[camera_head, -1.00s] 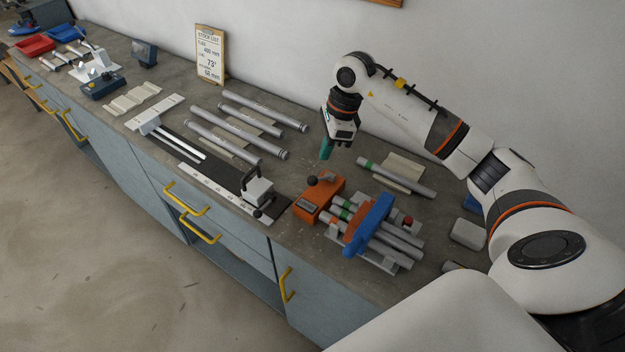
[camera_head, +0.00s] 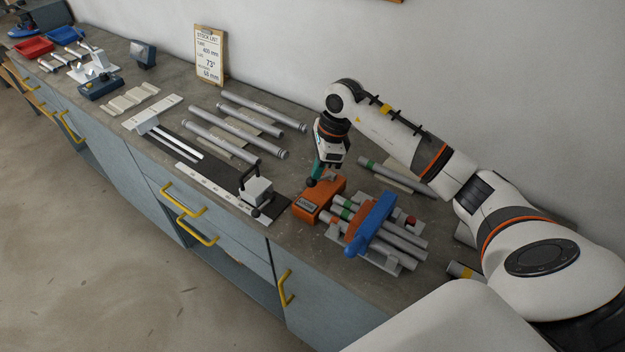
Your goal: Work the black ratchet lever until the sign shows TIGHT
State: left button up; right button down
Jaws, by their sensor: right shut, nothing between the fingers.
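The orange ratchet housing (camera_head: 325,192) stands on the bench, left of the clamped tubes. A small dark sign (camera_head: 306,204) is on its front; its lettering is too small to read surely. The black knob (camera_head: 311,183) of the ratchet lever shows at the housing's upper left; the rest of the lever is mostly hidden. My right gripper (camera_head: 315,175) has teal fingers, shut and empty, pointing down. Its tips are right at the knob in the picture; I cannot tell whether they touch it. My left gripper is not in view.
A blue clamp bar (camera_head: 370,224) lies across several grey tubes right of the housing. A white block with a black handle (camera_head: 256,190) stands to the left. Loose tubes (camera_head: 239,124) lie farther back. A stock list board (camera_head: 209,54) leans on the wall.

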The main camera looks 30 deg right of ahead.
aim_at(321, 179)
jog(key=shift+f, duration=0.1)
notch_tip(321, 179, down, 4)
jog(key=b, duration=0.4)
jog(key=shift+f, duration=0.1)
jog(key=shift+d, duration=0.1)
jog(key=shift+s+d+r, duration=0.25)
jog(key=shift+s+d, duration=0.05)
jog(key=shift+d, duration=0.3)
jog(key=shift+s+d+r, duration=0.25)
jog(key=shift+d, duration=0.3)
jog(key=shift+d+r, duration=0.1)
jog(key=shift+d, duration=0.1)
